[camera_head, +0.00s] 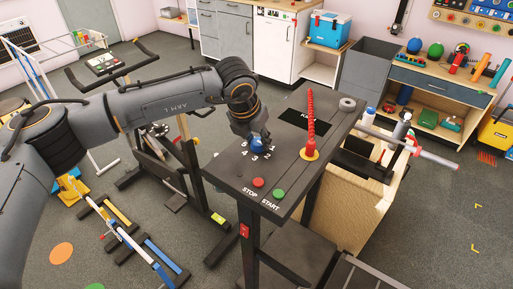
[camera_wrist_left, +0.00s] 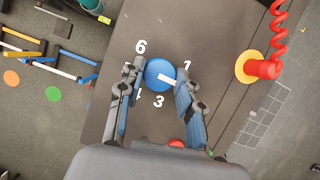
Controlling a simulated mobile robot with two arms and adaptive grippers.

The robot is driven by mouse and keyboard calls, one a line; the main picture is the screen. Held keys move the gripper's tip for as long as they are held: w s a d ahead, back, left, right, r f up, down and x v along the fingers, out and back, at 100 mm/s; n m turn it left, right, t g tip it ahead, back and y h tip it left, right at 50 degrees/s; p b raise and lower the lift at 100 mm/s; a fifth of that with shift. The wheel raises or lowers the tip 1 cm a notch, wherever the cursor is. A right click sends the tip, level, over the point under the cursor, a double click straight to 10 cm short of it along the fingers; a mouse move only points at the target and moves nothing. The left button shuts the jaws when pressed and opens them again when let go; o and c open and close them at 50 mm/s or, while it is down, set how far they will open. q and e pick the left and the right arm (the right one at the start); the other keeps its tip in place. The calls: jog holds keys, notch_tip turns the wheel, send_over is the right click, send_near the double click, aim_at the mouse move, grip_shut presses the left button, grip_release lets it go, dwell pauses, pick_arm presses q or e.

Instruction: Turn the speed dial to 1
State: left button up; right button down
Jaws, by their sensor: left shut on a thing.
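The speed dial (camera_wrist_left: 158,72) is a round blue knob with a white pointer mark on the dark console top; it also shows in the head view (camera_head: 257,146). Printed numbers ring it: 6 at upper left, 1 at right, 3 below. The white mark points right and slightly down, below the 1, toward the right finger, which hides the figure there. My left gripper (camera_wrist_left: 157,82) is shut on the dial, one finger on each side. The 5 and 4 are partly covered by the left finger. My right gripper is in neither view.
On the console (camera_head: 235,172) are a red STOP button (camera_head: 258,182), a green START button (camera_head: 279,194) and a red coiled cord (camera_head: 311,120) on a yellow-ringed red base. A grey ring (camera_head: 347,104) lies at the far corner. Exercise frames stand to the left.

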pick_arm(q)
jog(key=n+b, duration=0.1)
jog(key=b, duration=0.2)
jog(key=n+y+b, duration=0.1)
jog(key=n+b, duration=0.1)
jog(key=n+y+b, duration=0.1)
jog(key=n+b, duration=0.1)
jog(key=b, duration=0.1)
jog(key=shift+d+f+t+b, duration=0.2)
jog(key=shift+f+t+b, duration=0.1)
jog(key=shift+t, duration=0.1)
jog(key=shift+r+n+y+b, duration=0.3)
jog(key=shift+n+y+b, duration=0.1)
jog(key=shift+n+b, duration=0.9)
jog(key=o, duration=1.1)
jog(key=shift+o, duration=0.2)
jog(key=v, duration=1.2)
